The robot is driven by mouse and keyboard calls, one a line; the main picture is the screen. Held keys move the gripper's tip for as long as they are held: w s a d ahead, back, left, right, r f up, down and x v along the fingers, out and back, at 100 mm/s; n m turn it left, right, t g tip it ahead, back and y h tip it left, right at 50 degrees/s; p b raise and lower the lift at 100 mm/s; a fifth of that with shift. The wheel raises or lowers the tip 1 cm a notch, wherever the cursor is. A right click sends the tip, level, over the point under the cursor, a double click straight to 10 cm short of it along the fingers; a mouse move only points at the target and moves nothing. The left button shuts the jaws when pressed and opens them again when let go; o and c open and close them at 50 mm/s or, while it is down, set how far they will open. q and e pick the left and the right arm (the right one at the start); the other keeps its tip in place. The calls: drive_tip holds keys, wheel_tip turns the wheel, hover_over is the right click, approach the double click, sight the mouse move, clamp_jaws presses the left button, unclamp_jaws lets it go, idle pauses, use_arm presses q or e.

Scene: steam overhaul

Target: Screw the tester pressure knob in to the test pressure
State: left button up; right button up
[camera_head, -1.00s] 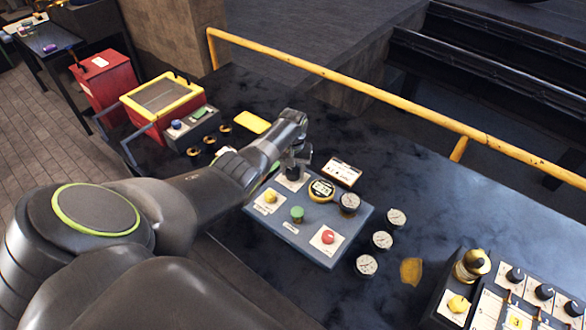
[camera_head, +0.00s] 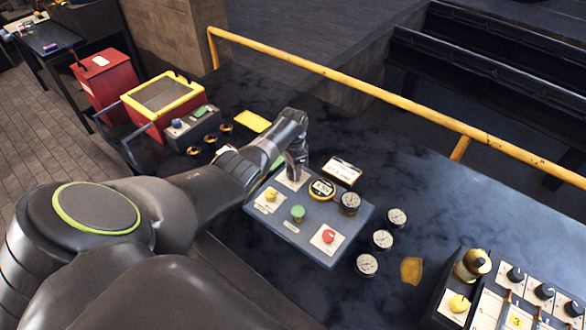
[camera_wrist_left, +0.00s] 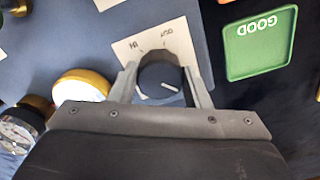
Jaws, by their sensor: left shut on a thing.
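The blue-grey tester box (camera_head: 268,230) lies on the dark bench. In the left wrist view the black pressure knob (camera_wrist_left: 158,78), with a white pointer line, sits on a white plate (camera_wrist_left: 130,48) marked IN and OUT. My left gripper (camera_wrist_left: 160,85) is shut on the knob, one finger at each side. In the head view my left gripper (camera_head: 294,172) points down at the tester's back corner and hides the knob. My right gripper is not in view.
A yellow rail (camera_head: 380,98) runs behind.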

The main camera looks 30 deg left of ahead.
use_arm(q)
drive_tip(key=m, duration=0.6)
drive_tip(key=shift+w, duration=0.1)
drive_tip(key=m+b, duration=0.1)
drive_tip(key=m, duration=0.5)
drive_tip(key=shift+r+m, duration=0.1)
drive_tip(key=shift+m, duration=0.3)
drive_tip(key=o, duration=1)
wheel_tip(320, 180, up, 17)
drive_tip(key=b, duration=0.3)
drive_tip(key=shift+r, duration=0.2)
